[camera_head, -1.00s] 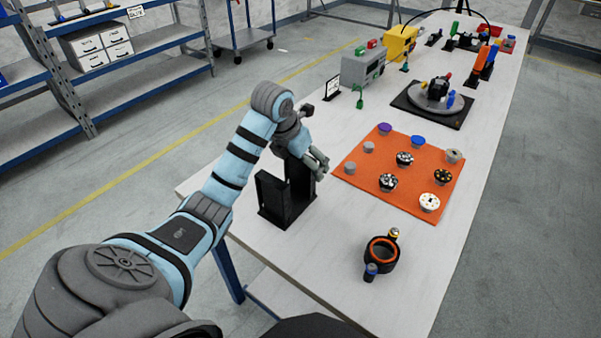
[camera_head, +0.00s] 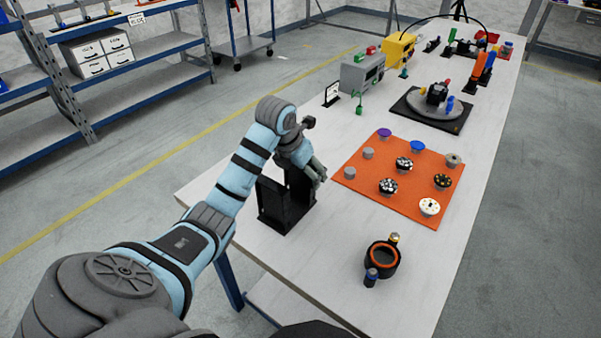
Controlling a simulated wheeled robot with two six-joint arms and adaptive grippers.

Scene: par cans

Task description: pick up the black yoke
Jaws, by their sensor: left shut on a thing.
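The black yoke (camera_head: 270,207) stands upright near the left edge of the white table, with two uprights rising from a flat base. My left gripper (camera_head: 315,174) comes down over the top of its right, far upright and is shut on it. My gripper and wrist hide the top of that upright, so the exact finger contact is not clear. The yoke's base appears to rest on the table. My right gripper is not in view.
An orange mat (camera_head: 420,209) with several small round parts lies right of the yoke. A black ring with an orange inner rim (camera_head: 383,261) sits in front. A grey box (camera_head: 362,74) and a turntable (camera_head: 434,103) stand farther back. The near table middle is clear.

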